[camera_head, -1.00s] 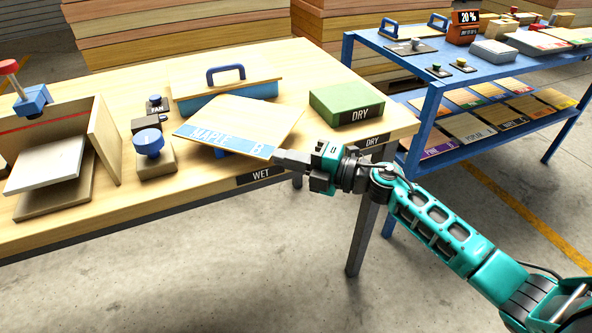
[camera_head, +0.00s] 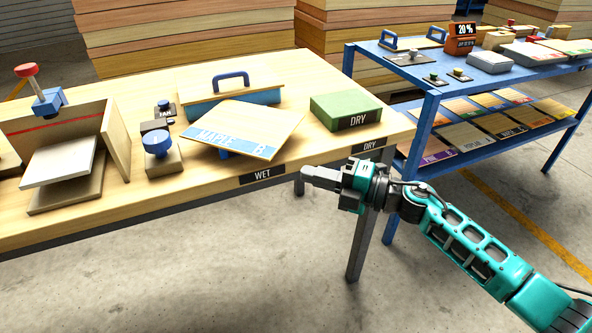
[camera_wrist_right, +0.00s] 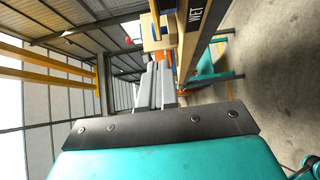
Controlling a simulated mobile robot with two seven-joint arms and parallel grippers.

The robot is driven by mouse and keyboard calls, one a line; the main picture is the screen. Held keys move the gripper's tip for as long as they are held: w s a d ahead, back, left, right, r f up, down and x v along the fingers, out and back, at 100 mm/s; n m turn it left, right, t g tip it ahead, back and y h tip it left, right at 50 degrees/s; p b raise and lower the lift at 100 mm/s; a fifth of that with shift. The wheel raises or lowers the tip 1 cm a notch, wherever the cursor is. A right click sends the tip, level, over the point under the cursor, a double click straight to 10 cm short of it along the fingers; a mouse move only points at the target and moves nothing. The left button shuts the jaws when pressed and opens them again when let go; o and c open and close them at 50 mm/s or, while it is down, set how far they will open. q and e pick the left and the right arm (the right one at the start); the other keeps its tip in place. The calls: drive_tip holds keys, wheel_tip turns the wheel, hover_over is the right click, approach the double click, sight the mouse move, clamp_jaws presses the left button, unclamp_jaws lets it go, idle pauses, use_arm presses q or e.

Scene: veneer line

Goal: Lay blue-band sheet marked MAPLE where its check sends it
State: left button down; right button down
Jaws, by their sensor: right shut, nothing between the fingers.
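The blue-band sheet marked MAPLE B (camera_head: 250,122) lies tilted on the wooden bench, its blue band toward the front edge. It rests over a blue support (camera_head: 230,154), mostly hidden beneath it, behind the WET label (camera_head: 262,175). My right gripper (camera_head: 305,174) is shut and empty, just off the bench's front edge, right of the WET label and apart from the sheet. Its grey fingers (camera_wrist_right: 157,88) also show in the right wrist view, where no sheet can be made out. A green DRY block (camera_head: 346,110) stands right of the sheet. My left gripper is not in view.
Behind the sheet is a blue box with a wooden lid and handle (camera_head: 231,82). A blue knob (camera_head: 157,143) and a FAN switch (camera_head: 163,106) stand left. A wooden fixture with a pale slab (camera_head: 60,160) is farther left. A blue shelf rack (camera_head: 432,95) stands right.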

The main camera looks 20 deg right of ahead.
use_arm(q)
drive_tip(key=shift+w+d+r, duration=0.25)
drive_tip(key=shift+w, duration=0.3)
use_arm(e)
drive_tip(key=shift+v, duration=2.85)
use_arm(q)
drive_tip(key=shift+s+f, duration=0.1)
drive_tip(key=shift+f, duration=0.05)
use_arm(e)
drive_tip(key=shift+w, duration=0.1)
